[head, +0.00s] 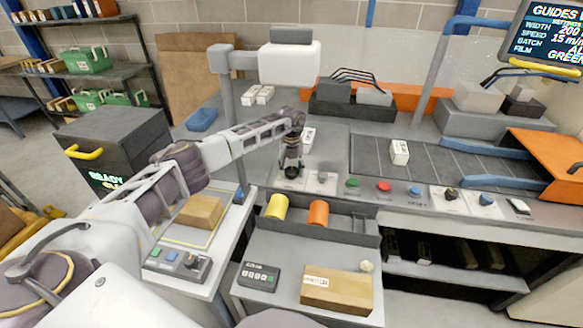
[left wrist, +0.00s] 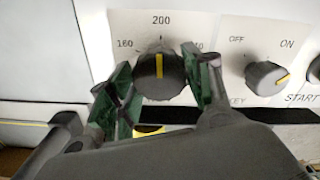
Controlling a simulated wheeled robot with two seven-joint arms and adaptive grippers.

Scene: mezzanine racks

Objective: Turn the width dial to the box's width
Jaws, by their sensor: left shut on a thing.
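The width dial (left wrist: 160,76) is a dark round knob with a yellow pointer line, seen in the left wrist view. Its line points straight up at the 200 mark; a 160 mark shows to the left and a partly hidden mark to the right. My left gripper (head: 291,164) is at the left end of the panel; in the left wrist view its green-padded fingers (left wrist: 163,88) are shut on the dial from both sides. A screen (head: 553,33) reads WIDTH 200. A brown labelled box (head: 336,288) lies on the front table. My right gripper is out of view.
A key switch (left wrist: 267,77) marked OFF and ON sits right of the dial. Green, red and blue buttons (head: 383,187) continue along the panel. Yellow and orange rolls (head: 318,212) lie in a tray. Another brown box (head: 200,212) rests on the left bench.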

